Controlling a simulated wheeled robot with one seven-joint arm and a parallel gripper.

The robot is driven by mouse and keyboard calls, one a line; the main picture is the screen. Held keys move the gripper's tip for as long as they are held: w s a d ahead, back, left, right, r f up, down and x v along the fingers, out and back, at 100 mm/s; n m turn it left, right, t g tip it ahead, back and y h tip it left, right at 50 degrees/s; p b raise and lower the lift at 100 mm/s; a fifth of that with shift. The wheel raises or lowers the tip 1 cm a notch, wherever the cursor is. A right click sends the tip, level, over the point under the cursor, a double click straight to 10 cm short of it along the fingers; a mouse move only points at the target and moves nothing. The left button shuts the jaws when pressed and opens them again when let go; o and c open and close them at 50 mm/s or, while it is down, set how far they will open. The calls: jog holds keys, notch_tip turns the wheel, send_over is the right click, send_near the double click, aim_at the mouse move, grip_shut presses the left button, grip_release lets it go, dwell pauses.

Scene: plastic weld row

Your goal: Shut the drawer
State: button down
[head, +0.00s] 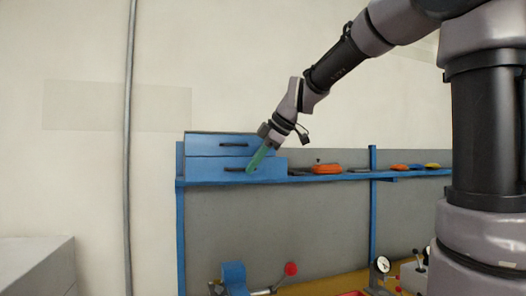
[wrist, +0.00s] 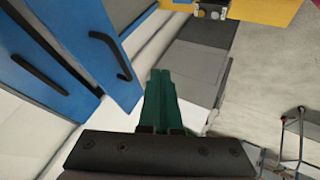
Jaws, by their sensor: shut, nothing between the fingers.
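A blue cabinet with two drawers stands on the left end of a blue shelf. Its lower drawer (head: 210,173) looks pulled out: its front stands forward of the upper drawer (head: 205,145). The lower drawer also shows in the wrist view (wrist: 118,82), with a dark bar handle (wrist: 108,52). My gripper (head: 252,168) has green fingers, shut and empty. In the head view they overlap the right part of the lower drawer's front, by the handle's right end. In the wrist view the fingertips (wrist: 164,75) are to the right of that front, apart from it in the picture.
The blue shelf (head: 350,176) runs right from the cabinet, carrying an orange item (head: 326,168) and several small flat pieces. Below is a yellow-brown bench with a blue clamp-like device (head: 234,275) and a dial gauge (head: 382,265). A grey pipe (head: 129,120) runs up the wall at left.

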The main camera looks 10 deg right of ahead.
aim_at(239, 163)
jog(key=shift+w+a+f, duration=0.1)
jog(key=shift+w+a, duration=0.15)
jog(key=shift+w, duration=0.5)
jog(key=shift+w+a, duration=0.25)
jog(key=shift+w, duration=0.5)
jog(key=shift+w+a+f, duration=0.1)
jog(key=shift+w+a, duration=0.15)
jog(key=shift+w, duration=0.5)
jog(key=w, duration=0.3)
jog(key=w+a, duration=0.1)
jog(key=w, duration=0.2)
jog(key=w+a, duration=0.1)
jog(key=w, duration=0.3)
jog(key=shift+w+r, duration=0.15)
jog(key=shift+w, duration=0.1)
